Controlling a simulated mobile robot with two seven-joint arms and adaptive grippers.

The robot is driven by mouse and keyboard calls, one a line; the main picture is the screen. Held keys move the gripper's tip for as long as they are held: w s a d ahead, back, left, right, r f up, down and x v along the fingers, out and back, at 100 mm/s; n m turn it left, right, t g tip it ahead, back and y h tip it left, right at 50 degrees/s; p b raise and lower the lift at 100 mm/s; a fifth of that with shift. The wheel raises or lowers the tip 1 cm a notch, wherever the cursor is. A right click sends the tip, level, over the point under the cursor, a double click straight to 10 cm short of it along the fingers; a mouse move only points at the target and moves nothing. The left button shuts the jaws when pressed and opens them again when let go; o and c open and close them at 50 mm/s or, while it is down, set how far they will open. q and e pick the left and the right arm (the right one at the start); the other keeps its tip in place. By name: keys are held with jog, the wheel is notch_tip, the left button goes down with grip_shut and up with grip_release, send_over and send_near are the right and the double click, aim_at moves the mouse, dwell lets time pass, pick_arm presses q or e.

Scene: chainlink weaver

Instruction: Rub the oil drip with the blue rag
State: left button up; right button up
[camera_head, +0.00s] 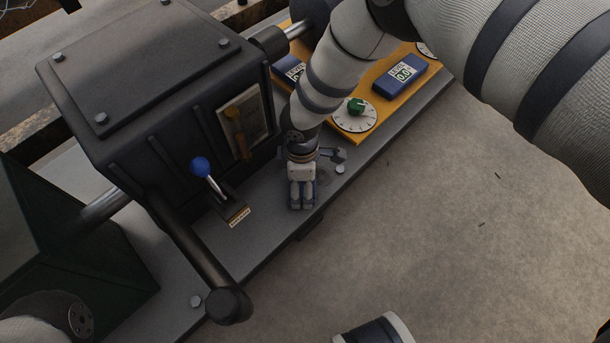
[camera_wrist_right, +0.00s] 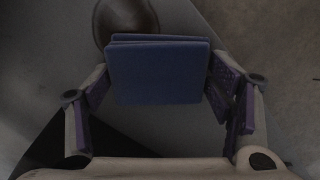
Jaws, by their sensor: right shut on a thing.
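My right gripper (camera_head: 302,194) points down over the grey base plate, close to its front edge. In the right wrist view the gripper (camera_wrist_right: 160,102) is shut on the blue rag (camera_wrist_right: 157,70), a folded square pad between its fingers. In the head view the rag is mostly hidden by the gripper. A dark round patch (camera_wrist_right: 125,16) lies just beyond the rag in the wrist view. A faint dark patch (camera_head: 323,177) also shows beside the gripper on the plate. It looks like the oil drip, but I cannot be certain. My left gripper is not in view.
A dark machine housing (camera_head: 150,80) stands left of the gripper. A blue-knobbed lever (camera_head: 203,170) and a thick black bar (camera_head: 228,303) stick out nearby. A yellow panel (camera_head: 425,85) with a green-knobbed dial (camera_head: 355,115) lies behind. Open concrete floor (camera_head: 440,210) is at right.

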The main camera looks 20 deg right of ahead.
pick_arm(q)
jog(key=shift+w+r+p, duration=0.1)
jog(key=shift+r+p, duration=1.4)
jog(key=shift+p, duration=0.35)
pick_arm(e)
jog(key=shift+r, duration=3)
jog(key=shift+r, duration=0.1)
notch_tip(320, 180, up, 3)
jog(key=shift+f+p, duration=0.1)
jog(key=shift+p, duration=0.75)
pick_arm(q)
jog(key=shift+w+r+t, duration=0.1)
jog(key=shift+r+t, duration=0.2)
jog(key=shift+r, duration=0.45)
